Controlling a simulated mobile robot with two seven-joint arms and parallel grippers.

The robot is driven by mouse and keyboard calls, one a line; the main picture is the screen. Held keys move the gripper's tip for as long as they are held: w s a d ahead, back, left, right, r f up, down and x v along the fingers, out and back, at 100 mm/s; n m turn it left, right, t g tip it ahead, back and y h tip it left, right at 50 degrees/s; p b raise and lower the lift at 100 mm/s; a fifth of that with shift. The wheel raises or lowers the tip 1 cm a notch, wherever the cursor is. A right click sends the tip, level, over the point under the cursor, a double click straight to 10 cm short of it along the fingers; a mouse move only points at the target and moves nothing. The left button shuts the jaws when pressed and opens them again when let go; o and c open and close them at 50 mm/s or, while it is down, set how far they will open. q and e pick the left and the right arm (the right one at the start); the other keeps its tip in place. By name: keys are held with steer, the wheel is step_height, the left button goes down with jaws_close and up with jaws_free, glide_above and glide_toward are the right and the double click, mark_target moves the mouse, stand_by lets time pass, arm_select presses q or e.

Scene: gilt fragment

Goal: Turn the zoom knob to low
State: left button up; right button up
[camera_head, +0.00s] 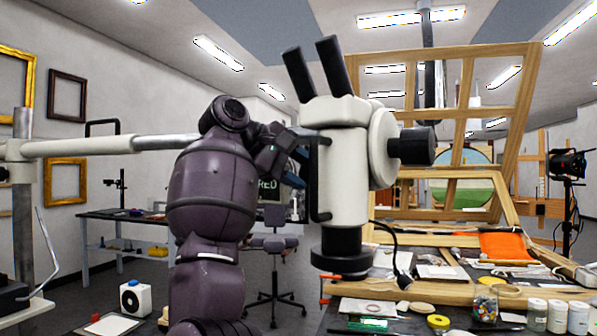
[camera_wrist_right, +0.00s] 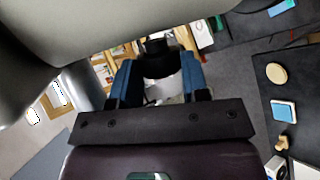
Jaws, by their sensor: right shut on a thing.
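A white stereo microscope (camera_head: 343,180) with two black eyepieces hangs upright in the middle of the head view. Its lower end is a black lens housing (camera_head: 341,250). A large black knob (camera_head: 416,146) sticks out on its right side. My right gripper (camera_head: 298,167) is at the left side of the microscope body, its blue fingers pointing at it. In the wrist view my right gripper (camera_wrist_right: 158,82) has its fingers on either side of a dark, round part (camera_wrist_right: 158,66), which looks like the zoom knob. Any markings on it are hidden. My left gripper is out of view.
A horizontal boom (camera_head: 100,146) runs in from a stand at the left, behind my right arm. Below and right, a cluttered workbench holds a wooden frame (camera_head: 420,293), jars (camera_head: 557,316) and an orange cloth (camera_head: 505,246). An office chair (camera_head: 274,246) stands behind.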

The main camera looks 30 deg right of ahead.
steer(key=shift+f+y, duration=0.1)
steer(key=shift+y, duration=0.2)
steer(key=o, duration=0.9)
steer(key=shift+w+d, duration=0.1)
steer(key=v, duration=1)
steer(key=shift+a, duration=0.35)
